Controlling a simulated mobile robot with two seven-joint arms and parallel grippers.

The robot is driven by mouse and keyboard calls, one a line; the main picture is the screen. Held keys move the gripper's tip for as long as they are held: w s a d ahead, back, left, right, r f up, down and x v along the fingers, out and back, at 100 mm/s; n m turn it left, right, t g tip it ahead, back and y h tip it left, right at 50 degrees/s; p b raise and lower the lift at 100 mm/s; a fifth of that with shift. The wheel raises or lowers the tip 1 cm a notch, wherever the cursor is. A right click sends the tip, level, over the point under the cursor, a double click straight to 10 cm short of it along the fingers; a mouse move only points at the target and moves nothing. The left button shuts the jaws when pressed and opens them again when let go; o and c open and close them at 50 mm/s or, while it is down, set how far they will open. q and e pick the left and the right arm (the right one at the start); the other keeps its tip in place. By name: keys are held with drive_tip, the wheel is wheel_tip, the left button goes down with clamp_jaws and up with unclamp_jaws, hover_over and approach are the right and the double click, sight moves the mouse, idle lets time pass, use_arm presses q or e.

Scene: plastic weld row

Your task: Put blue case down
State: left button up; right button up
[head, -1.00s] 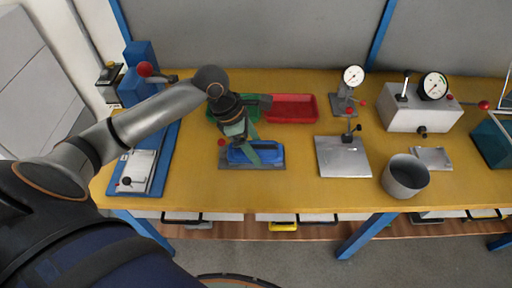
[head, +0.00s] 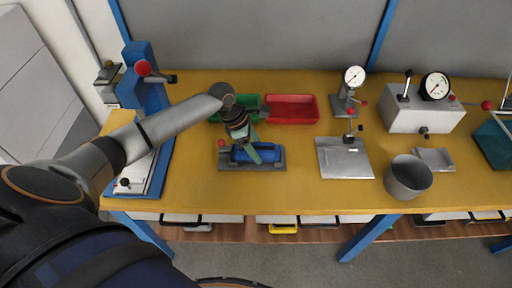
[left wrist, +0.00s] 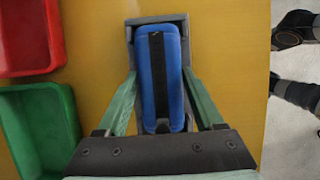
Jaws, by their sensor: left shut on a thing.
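The blue case (head: 268,153) lies in a grey fixture (head: 225,163) on the yellow bench, in front of the green tray. In the left wrist view the blue case (left wrist: 152,75) has a dark strip along its middle and sits within the grey frame (left wrist: 152,20). My left gripper (head: 255,152) is over the case with its green fingers on both sides of it. The left gripper (left wrist: 158,95) is shut on the case. Whether the case rests fully on the fixture is hard to tell. My right gripper is not in view.
A green tray (head: 215,118) and a red tray (head: 291,109) stand behind the fixture. A blue press (head: 150,95) stands left. A dial gauge stand (head: 346,100), metal plate (head: 343,158), grey cup (head: 408,178) and gauge box (head: 424,110) are right. Yellow bench between fixture and plate is clear.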

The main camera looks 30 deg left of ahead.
use_arm(q)
drive_tip(key=o, duration=1.4)
drive_tip(key=p+v, duration=0.1)
drive_tip(key=v, duration=1.1)
drive_tip(key=shift+r, duration=0.1)
drive_tip(key=shift+s, duration=0.1)
